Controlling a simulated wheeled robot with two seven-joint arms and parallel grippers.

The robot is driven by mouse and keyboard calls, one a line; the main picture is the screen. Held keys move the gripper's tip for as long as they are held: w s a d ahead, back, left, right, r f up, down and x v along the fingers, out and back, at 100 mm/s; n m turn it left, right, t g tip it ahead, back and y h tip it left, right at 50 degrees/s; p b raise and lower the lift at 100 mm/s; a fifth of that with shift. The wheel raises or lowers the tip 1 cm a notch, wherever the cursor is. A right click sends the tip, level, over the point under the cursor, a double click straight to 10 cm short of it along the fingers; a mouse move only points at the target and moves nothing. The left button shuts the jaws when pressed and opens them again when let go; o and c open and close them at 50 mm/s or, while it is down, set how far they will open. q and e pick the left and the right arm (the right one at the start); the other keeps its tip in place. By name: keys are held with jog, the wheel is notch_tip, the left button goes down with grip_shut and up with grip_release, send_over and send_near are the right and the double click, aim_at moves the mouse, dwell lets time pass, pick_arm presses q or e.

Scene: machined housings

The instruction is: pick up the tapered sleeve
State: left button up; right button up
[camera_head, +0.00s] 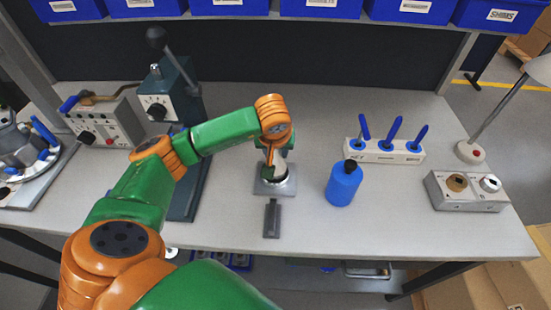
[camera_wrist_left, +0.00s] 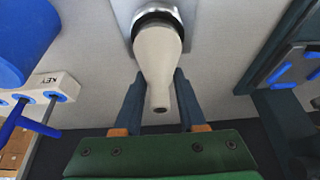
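The tapered sleeve (camera_wrist_left: 157,50) is a pale cream part that shows large in the left wrist view. Its wide end sits in a silver ring of the grey holder (camera_wrist_left: 122,12), and its narrow end with a small hole points towards my wrist. The holder (camera_head: 262,190) stands near the front middle of the bench. My left gripper (camera_wrist_left: 160,82) is around the sleeve, one dark finger on each side, with gaps beside the narrow end. The fingertips are close to the wider part; contact there is unclear. My left arm and hand mostly hide the sleeve in the head view. My right gripper is not in view.
A blue bottle (camera_head: 343,185) stands just right of the holder. Behind it is a rack (camera_head: 385,152) with several blue-handled keys. A grey block (camera_head: 465,192) is at the far right. A dark press (camera_head: 168,95) stands to the left. The bench front between bottle and block is clear.

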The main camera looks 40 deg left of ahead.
pick_arm(q)
grip_shut()
